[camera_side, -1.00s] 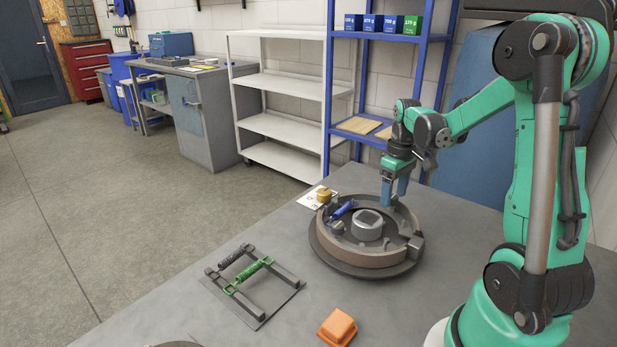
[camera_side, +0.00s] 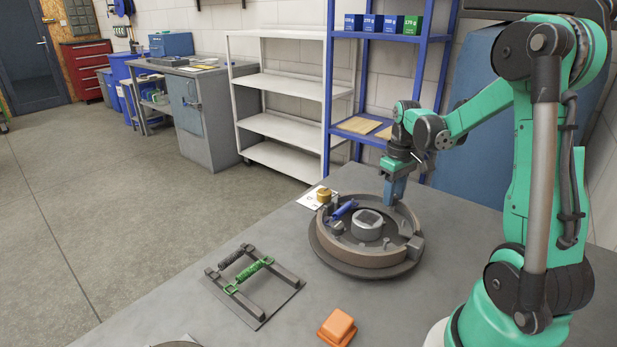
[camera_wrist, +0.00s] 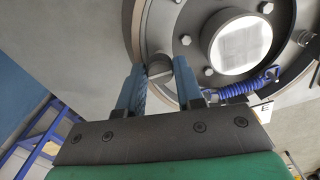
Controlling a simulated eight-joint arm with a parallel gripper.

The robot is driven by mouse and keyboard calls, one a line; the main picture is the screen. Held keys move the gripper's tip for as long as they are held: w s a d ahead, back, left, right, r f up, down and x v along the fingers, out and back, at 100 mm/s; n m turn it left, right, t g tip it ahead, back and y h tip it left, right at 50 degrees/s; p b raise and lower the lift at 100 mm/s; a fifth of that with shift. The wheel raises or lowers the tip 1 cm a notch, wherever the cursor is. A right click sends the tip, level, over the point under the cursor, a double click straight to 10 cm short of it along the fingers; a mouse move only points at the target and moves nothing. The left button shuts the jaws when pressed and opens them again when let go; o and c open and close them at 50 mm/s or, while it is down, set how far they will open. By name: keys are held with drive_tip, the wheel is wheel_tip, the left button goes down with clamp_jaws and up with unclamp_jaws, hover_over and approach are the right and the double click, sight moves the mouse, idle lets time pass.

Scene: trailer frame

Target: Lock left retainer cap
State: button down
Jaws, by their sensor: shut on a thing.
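The round brown-grey drum assembly (camera_side: 345,258) sits on the table, with a pale central hub (camera_side: 367,225) and a blue spring (camera_side: 343,209) inside it. My gripper (camera_side: 393,203) points down at the drum's far side. In the wrist view, my gripper (camera_wrist: 160,72) has its blue fingers on either side of a small grey round piece, apparently the retainer cap (camera_wrist: 159,70), at the drum's inner wall. The fingers are shut on it. The blue spring also shows in the wrist view (camera_wrist: 245,86), right of the fingers. The cap is hidden behind the fingers in the side view.
A green spring (camera_side: 250,275) and a dark spring (camera_side: 231,258) lie on a rack (camera_side: 276,305) left of the drum. An orange block (camera_side: 337,326) is near the front. A yellow part (camera_side: 324,195) stands beside the drum. Table between them is clear.

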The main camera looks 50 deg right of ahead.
drive_tip(key=m, duration=0.8)
drive_tip(key=shift+m, duration=0.3)
drive_tip(key=m, duration=0.4)
drive_tip(key=shift+m, duration=2.1)
drive_tip(key=c, duration=0.6)
unclamp_jaws()
drive_tip(key=shift+o, duration=0.2)
